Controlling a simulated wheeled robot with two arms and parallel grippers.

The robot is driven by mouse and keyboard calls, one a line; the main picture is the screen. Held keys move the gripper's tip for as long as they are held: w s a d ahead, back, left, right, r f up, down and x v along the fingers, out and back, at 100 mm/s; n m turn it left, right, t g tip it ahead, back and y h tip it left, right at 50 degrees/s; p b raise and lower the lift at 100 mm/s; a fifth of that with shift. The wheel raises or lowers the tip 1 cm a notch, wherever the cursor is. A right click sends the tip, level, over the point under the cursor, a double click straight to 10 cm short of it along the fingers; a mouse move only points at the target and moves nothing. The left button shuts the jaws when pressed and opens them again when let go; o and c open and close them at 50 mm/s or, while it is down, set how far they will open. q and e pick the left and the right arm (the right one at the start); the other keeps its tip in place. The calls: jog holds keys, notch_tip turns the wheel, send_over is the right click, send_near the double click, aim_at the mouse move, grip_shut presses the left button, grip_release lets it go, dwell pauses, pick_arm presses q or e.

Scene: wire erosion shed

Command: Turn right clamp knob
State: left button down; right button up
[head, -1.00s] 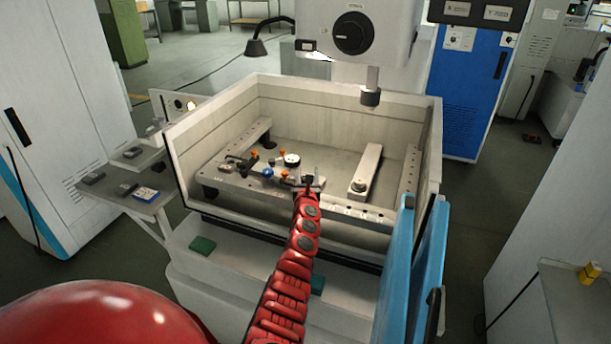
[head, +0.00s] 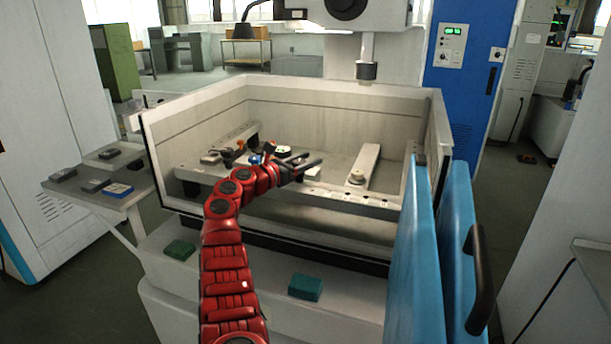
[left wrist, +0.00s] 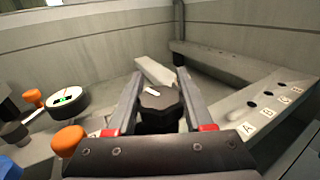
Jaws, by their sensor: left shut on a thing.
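My left gripper (head: 308,164) reaches over the front of the work tank, with its fingers pointing right. In the left wrist view its two fingers (left wrist: 160,108) are shut on a black faceted clamp knob (left wrist: 160,103) with a white mark on top. In the head view this knob is hidden by the gripper. A blue knob (head: 255,160) shows beside the gripper in the head view. My right gripper is not in view.
The tank wall (head: 190,118) surrounds the fixture. A light grey bar (head: 365,163) lies right of the gripper, beside the front rail with lettered labels (left wrist: 248,128). Blue doors (head: 425,230) stand at the right front. The machine head's nozzle (head: 366,70) hangs above.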

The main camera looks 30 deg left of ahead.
pick_arm(q)
jog(key=shift+d+f+m+h+b, duration=0.1)
jog(key=shift+d+m+h+b, duration=0.05)
jog(key=shift+m+h+b, duration=0.6)
jog(key=c, duration=0.6)
grip_release()
jog(key=v, duration=1.1)
jog(key=b+v, duration=0.1)
jog(key=v, duration=0.5)
jog(key=shift+s+a+r, duration=0.1)
jog(key=shift+a+r, duration=0.15)
jog(key=shift+r, duration=0.1)
